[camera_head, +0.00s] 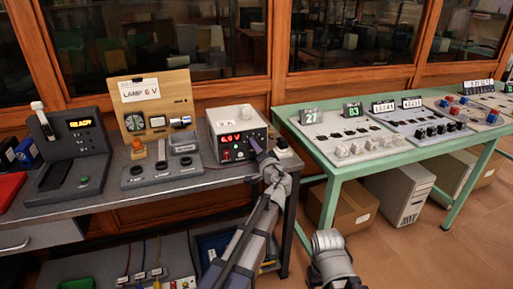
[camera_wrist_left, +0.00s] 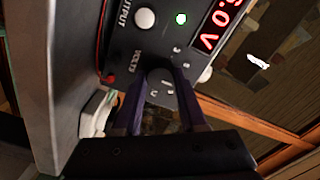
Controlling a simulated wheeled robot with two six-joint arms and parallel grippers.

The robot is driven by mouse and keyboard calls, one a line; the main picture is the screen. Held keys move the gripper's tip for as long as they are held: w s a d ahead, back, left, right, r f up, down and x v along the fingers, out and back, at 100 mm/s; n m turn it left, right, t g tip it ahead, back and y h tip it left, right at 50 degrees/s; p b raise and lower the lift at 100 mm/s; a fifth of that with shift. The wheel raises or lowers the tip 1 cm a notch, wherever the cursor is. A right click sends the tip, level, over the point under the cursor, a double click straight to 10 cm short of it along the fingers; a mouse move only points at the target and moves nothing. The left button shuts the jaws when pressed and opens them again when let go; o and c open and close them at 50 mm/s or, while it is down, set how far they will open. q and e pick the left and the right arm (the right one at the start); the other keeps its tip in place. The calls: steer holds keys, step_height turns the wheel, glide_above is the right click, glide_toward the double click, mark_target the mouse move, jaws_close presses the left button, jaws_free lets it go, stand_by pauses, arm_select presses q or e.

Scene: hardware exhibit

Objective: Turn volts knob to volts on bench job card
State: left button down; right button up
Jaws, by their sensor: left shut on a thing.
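The power supply (camera_head: 228,154) is a pale box with a dark front on the grey bench. Its red display (camera_head: 238,138) appears to read 6.0 V; the wrist view shows the display (camera_wrist_left: 213,25) sideways and partly cut off. The job card (camera_head: 139,90) on the wooden board reads LAMP 6 V. My left gripper (camera_head: 259,148) is at the right of the supply's front. In the wrist view my left gripper (camera_wrist_left: 160,82) is shut on the dark volts knob (camera_wrist_left: 159,75), beside the VOLTS label. The fingers hide much of the knob. My right gripper is not visible.
A grey box with buttons (camera_head: 160,171) stands left of the supply. A green table (camera_head: 335,165) with several panels stands to the right.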

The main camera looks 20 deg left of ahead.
arm_select(q)
steer(key=shift+c, duration=2.3)
jaws_free()
steer(key=v, duration=0.7)
steer(key=shift+s+d, duration=0.2)
steer(key=shift+s, duration=0.15)
